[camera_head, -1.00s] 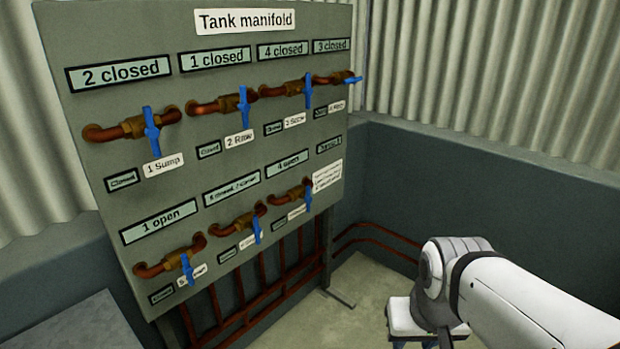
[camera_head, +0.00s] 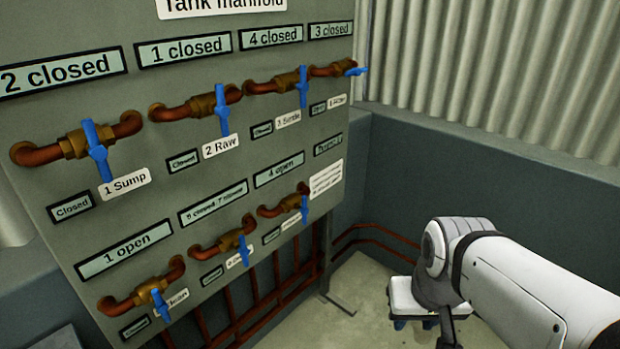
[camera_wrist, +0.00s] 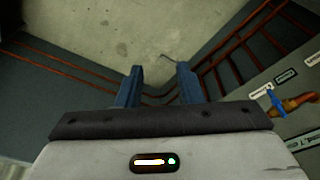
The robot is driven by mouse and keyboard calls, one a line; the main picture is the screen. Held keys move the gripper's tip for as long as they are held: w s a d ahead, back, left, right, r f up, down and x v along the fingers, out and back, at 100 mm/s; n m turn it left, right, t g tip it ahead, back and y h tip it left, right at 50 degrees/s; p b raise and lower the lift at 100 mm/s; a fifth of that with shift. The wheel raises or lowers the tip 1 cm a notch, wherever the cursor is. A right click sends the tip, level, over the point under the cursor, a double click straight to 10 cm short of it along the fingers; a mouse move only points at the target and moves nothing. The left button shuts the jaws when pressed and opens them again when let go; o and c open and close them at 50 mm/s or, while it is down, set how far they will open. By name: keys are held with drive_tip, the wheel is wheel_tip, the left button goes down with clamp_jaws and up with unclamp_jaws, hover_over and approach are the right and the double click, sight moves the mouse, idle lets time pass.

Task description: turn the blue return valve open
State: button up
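The grey manifold board (camera_head: 150,75) carries two rows of brass valves on copper pipes, all with blue handles. The upper row has 1 Sump (camera_head: 97,150), 2 Raw (camera_head: 221,108), a third (camera_head: 302,86) and a fourth (camera_head: 355,71) at the far end. The lower row has three more handles (camera_head: 160,303), (camera_head: 243,250), (camera_head: 304,208). Their small labels are too blurred or hidden for me to tell which is the return valve. My gripper (camera_wrist: 161,82) is open and empty, pointing at the floor, apart from the board. One blue handle (camera_wrist: 276,103) shows at right in the wrist view.
Copper pipes (camera_head: 375,228) run low along the dark wall behind my arm. A foot of the board's stand (camera_head: 340,302) rests on the floor. Corrugated walls (camera_head: 490,75) close the corner. Floor between board and arm is clear.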

drive_tip(key=w+a+f+m+g+y+b, duration=0.2)
drive_tip(key=w+a+m+y, duration=0.4)
drive_tip(key=w+a, duration=0.45)
drive_tip(key=m+t+y+b, duration=0.1)
drive_tip(key=m+t+y, duration=0.1)
drive_tip(key=m+y, duration=0.7)
approach(304, 209)
drive_tip(key=s+a+r+m+h, duration=0.1)
drive_tip(key=s+a+r, duration=0.1)
drive_tip(key=s, duration=0.4)
drive_tip(key=s+a+r, duration=0.2)
drive_tip(key=s, duration=0.3)
drive_tip(key=w+d+f+m+t+y, duration=0.1)
drive_tip(key=w+f+m+t, duration=0.15)
drive_tip(key=w, duration=0.25)
drive_tip(key=w+f+m+t+y, duration=0.1)
drive_tip(key=w+f+m+t, duration=0.15)
drive_tip(key=w+m, duration=0.2)
drive_tip(key=x, duration=0.7)
drive_tip(key=shift+w+a+f, duration=0.15)
drive_tip(key=shift+w, duration=0.35)
drive_tip(key=shift+c, duration=0.5)
